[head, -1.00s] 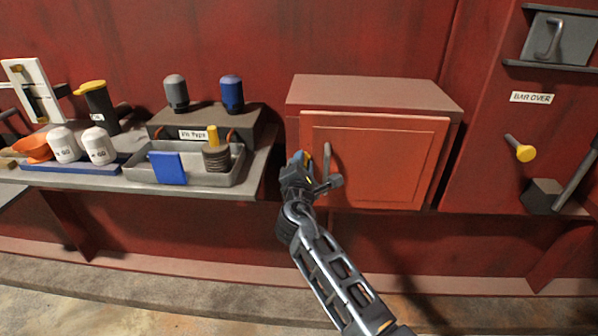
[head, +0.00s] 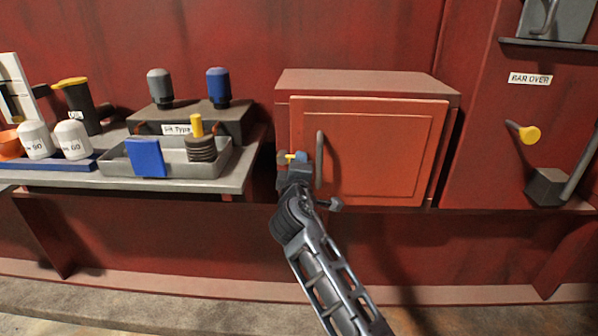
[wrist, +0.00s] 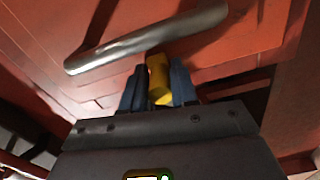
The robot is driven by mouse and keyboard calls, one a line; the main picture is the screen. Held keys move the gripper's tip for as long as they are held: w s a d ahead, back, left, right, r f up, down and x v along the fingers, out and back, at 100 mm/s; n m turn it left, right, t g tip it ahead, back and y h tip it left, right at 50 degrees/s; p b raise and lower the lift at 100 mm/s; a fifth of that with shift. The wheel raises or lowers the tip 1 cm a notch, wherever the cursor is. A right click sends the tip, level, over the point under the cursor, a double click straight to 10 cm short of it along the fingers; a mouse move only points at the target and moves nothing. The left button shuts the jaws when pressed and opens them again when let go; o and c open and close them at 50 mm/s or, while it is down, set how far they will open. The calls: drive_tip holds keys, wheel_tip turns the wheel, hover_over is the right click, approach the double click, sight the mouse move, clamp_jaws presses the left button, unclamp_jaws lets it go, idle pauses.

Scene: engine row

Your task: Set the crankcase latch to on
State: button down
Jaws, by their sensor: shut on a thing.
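The red crankcase door (head: 375,150) is shut, with a grey upright bar handle (head: 319,160) near its left edge. The handle runs slantwise across the wrist view (wrist: 150,38). A small yellow piece, which looks like the latch (wrist: 159,80), sits between the blue fingers of my gripper (wrist: 158,84). My gripper (head: 292,158) is shut on it, just left of the handle at the door's left edge. The fingers and my wrist cover most of the latch, so I cannot tell its setting.
On the left, a shelf (head: 247,170) carries a grey tray (head: 195,172), bottles and a box with two capped pieces. On the right wall are a yellow-ended lever (head: 528,134) and a "BAR OVER" label (head: 530,78). Below the door the wall is clear.

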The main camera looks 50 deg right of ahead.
drive_tip(key=shift+a+r+m, duration=0.1)
drive_tip(key=shift+m, duration=0.2)
idle(0.4)
drive_tip(key=c, duration=1)
unclamp_jaws()
drive_tip(key=shift+o, duration=0.2)
drive_tip(key=v, duration=0.7)
drive_tip(key=shift+s+a, duration=0.25)
drive_tip(key=shift+a, duration=0.05)
